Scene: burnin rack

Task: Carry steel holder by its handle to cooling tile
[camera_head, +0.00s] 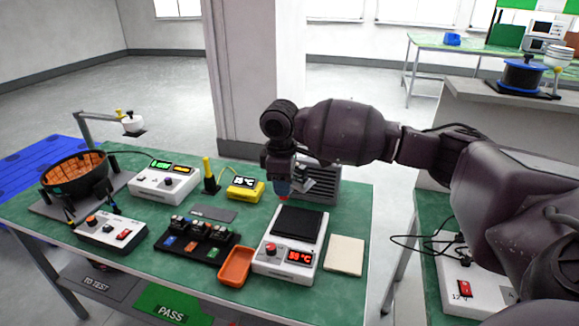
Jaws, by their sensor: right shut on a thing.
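My right gripper (284,187) hangs pointing down above the back edge of the hot plate, shut on the steel holder. A small silvery piece (302,179) beside the fingers looks like part of the holder; the handle and the rest are too small or hidden to tell. The cooling tile seems to be the flat cream square (344,255) on the green bench, right of the hot plate, with nothing on it. My left gripper is not in view.
The white hot plate (290,252) has a bare black top and a red display. An orange tray (236,266), a black socket board (196,241) and white instruments stand left. A grey vented box (322,184) stands behind the gripper. A yellow meter (245,188) is left of it.

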